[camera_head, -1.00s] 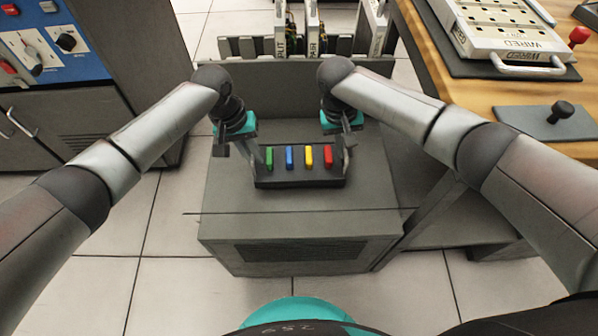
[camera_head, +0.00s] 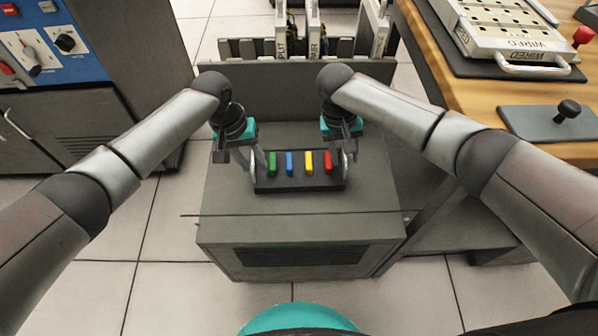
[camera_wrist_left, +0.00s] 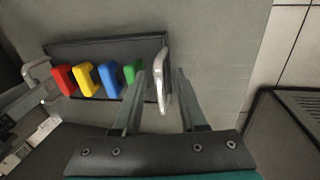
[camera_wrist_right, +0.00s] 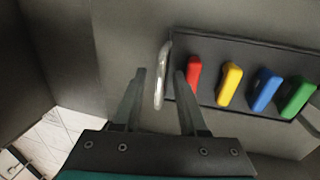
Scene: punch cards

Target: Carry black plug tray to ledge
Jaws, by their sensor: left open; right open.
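The black plug tray (camera_head: 300,184) sits on the grey ledge of a cabinet in the head view. It holds a green plug (camera_head: 272,163), a blue plug (camera_head: 290,163), a yellow plug (camera_head: 309,162) and a red plug (camera_head: 328,162). My left gripper (camera_wrist_left: 155,88) is open, with the tray's left metal handle (camera_wrist_left: 163,75) between its fingers in the left wrist view. My right gripper (camera_wrist_right: 160,80) is open, with the right metal handle (camera_wrist_right: 161,75) between its fingers in the right wrist view. Neither gripper is closed on a handle.
The grey cabinet top (camera_head: 300,228) is clear in front of the tray. A rack (camera_head: 300,46) with labelled cards stands behind. A wooden bench (camera_head: 470,95) at right carries a white card tray (camera_head: 500,35) and a grey plate with a black knob (camera_head: 568,110).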

